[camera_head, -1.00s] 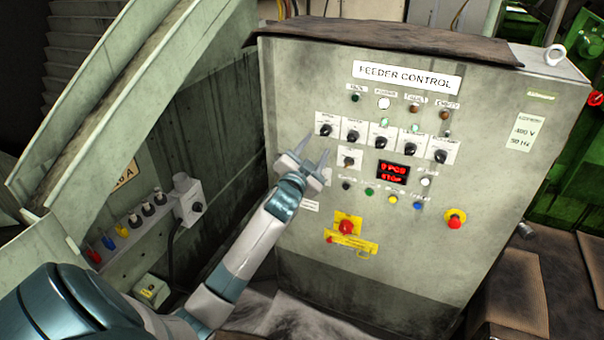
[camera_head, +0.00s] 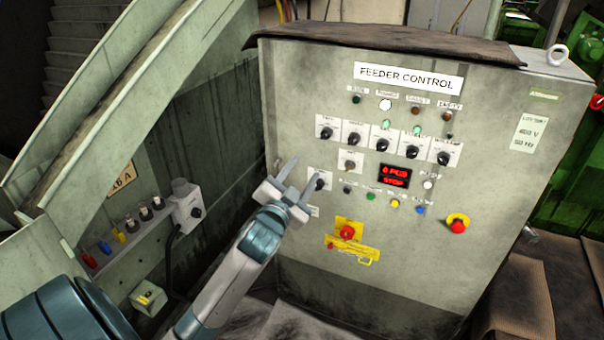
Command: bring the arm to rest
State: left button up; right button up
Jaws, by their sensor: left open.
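My left arm comes in from the lower left. Its gripper (camera_head: 297,180) is open, with its two fingers apart and nothing between them. It is in front of the left part of the grey feeder control cabinet (camera_head: 310,100), beside a black rotary knob (camera_head: 319,184) at the left of the panel. Whether a finger touches the panel cannot be told. My right gripper does not show.
The panel carries a row of rotary knobs (camera_head: 354,139), a red-lit display (camera_head: 395,176), a red switch on a yellow plate (camera_head: 347,232) and a red emergency button (camera_head: 458,224). A socket strip (camera_head: 132,231) and a sloping greenish chute (camera_head: 130,90) stand at the left.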

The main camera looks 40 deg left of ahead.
pick_arm(q)
jog(key=shift+f, duration=0.1)
notch_tip(320, 180, down, 28)
jog(key=d+g+h, duration=0.2)
jog(key=g, duration=0.3)
jog(key=s+d+f+g, duration=0.15)
jog(key=s+f, duration=0.25)
jog(key=f, duration=0.4)
jog(key=s+d+f+g+h, duration=0.1)
jog(key=s+d+f, duration=0.1)
jog(key=s+f, duration=0.35)
jog(key=s+d+f+g, duration=0.1)
jog(key=s+d+f, duration=0.15)
jog(key=f, duration=0.75)
jog(key=s+d+f+n+g+h, duration=0.1)
jog(key=s+d+f+g, duration=0.15)
jog(key=s+f, duration=0.65)
jog(key=s+d+f+g, duration=0.25)
jog(key=s+f, duration=0.45)
jog(key=s, duration=0.4)
jog(key=s+d+f+g, duration=0.1)
jog(key=s+f, duration=0.3)
jog(key=s, duration=0.8)
jog(key=s+d+f+g+h, duration=0.1)
jog(key=s+d+f, duration=0.3)
jog(key=s, duration=0.7)
jog(key=shift+s+n+g, duration=0.4)
jog(key=shift+g, duration=0.15)
jog(key=shift+d, duration=0.1)
jog(key=shift+c, duration=0.2)
